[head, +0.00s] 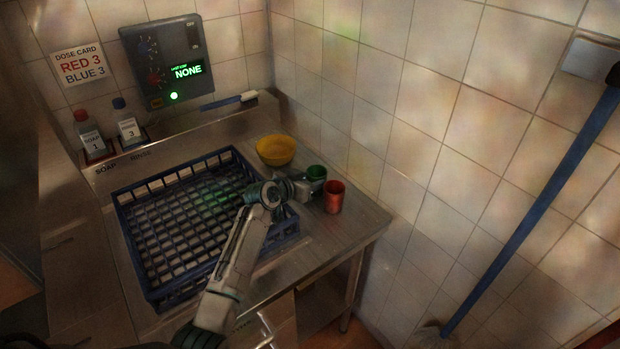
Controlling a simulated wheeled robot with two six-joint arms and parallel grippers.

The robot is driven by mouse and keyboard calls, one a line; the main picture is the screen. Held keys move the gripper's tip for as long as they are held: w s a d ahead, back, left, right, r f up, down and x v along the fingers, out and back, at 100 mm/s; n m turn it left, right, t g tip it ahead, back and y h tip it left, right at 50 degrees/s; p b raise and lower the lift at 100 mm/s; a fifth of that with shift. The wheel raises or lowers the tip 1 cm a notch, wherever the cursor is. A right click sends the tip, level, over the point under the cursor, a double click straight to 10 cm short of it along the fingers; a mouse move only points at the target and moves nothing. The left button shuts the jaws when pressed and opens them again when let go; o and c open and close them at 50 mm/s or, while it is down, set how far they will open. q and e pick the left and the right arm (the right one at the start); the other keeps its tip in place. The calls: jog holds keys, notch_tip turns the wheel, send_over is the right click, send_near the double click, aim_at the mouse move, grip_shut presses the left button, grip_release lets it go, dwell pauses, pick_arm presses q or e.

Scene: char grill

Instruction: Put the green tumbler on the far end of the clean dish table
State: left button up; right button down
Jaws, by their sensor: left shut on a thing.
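The green tumbler (317,173) stands upright at the right part of the steel dish table (345,228), near the tiled wall. My left gripper (308,186) is shut on it from the left side, and its fingers are small and partly hidden against the cup. The tumbler's base is partly hidden, so I cannot tell whether it touches the table. A red tumbler (334,197) stands just in front and to the right of the green one, very close to it. My right gripper is not in view.
A yellow bowl (276,150) sits behind the green tumbler. A blue dish rack (157,294) lies under and left of my left arm. Soap (89,134) and rinse (129,127) bottles stand at back left. Bare table lies right of the red tumbler, up to the edge.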

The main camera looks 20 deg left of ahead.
pick_arm(q)
jog(key=shift+f, duration=0.25)
jog(key=o, duration=0.7)
jog(key=shift+r, duration=0.1)
jog(key=shift+r, duration=0.2)
jog(key=p+v, duration=0.4)
jog(key=v, duration=0.3)
jog(key=shift+s, duration=0.25)
